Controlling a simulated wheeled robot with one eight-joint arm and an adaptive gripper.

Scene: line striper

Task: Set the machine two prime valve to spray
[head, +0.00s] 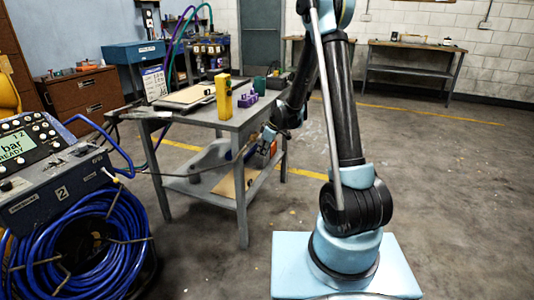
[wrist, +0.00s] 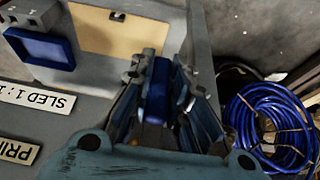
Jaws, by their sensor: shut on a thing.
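In the wrist view my gripper (wrist: 155,100) has its fingers on both sides of a blue upright piece (wrist: 157,88), closed on it. Whether this piece is the prime valve's handle I cannot tell. In the head view machine two (head: 62,190), marked "2", stands at the left with a lit "bar READY" display (head: 28,145).
The grey table (head: 235,122) holds a yellow block (head: 223,97) and purple parts (head: 247,99). A blue hose coil (head: 85,240) hangs on machine two; a blue coil (wrist: 270,125) also lies at right in the wrist view. Floor right of my arm is clear.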

